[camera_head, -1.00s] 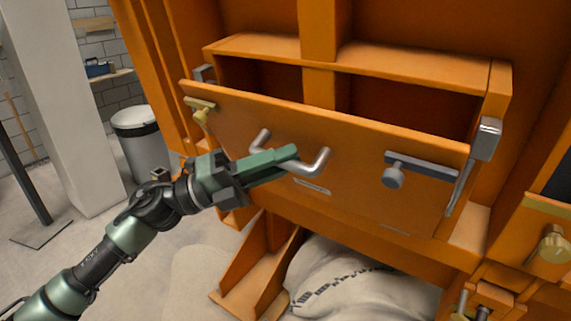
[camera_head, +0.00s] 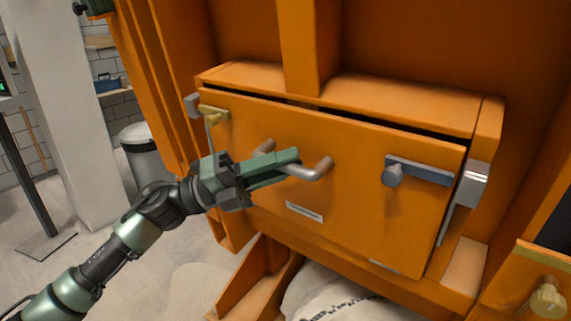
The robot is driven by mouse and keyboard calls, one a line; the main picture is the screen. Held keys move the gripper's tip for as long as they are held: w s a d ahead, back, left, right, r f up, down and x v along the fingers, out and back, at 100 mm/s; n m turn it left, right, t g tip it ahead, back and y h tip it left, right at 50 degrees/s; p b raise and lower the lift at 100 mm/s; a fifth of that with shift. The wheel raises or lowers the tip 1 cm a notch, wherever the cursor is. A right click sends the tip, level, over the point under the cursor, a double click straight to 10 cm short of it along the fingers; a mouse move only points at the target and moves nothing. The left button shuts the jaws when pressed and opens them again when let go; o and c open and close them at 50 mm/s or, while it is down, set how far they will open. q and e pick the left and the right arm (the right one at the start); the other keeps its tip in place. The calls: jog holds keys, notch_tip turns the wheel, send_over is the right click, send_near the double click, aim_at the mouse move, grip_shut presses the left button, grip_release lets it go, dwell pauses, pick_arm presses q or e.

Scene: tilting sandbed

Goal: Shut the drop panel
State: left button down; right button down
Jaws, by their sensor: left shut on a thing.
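The orange drop panel (camera_head: 340,205) stands nearly upright in its frame, with a narrow dark gap along its top edge. Its grey bar handle (camera_head: 318,170) is on its outer face. My left gripper (camera_head: 285,165) is shut on the handle, its green fingers around the bar. A brass latch (camera_head: 213,113) sits at the panel's upper left corner. A grey latch bar with a knob (camera_head: 394,175) is at its upper right. My right gripper is not in view.
An orange post (camera_head: 308,50) rises behind the panel's top. A metal bracket (camera_head: 473,184) is on the frame's right side. A pale sack (camera_head: 335,300) lies below. A bin (camera_head: 147,155) stands at the left near a pale column.

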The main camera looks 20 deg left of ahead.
pick_arm(q)
jog(key=shift+r, duration=0.15)
jog(key=c, duration=1.3)
grip_release()
jog(key=shift+a, duration=0.1)
jog(key=shift+a+f, duration=0.1)
jog(key=shift+f, duration=0.1)
jog(key=b+v, duration=0.1)
jog(key=v, duration=0.6)
jog(key=shift+s+a+b, duration=0.15)
jog(key=shift+a+b, duration=0.15)
jog(key=shift+b, duration=0.1)
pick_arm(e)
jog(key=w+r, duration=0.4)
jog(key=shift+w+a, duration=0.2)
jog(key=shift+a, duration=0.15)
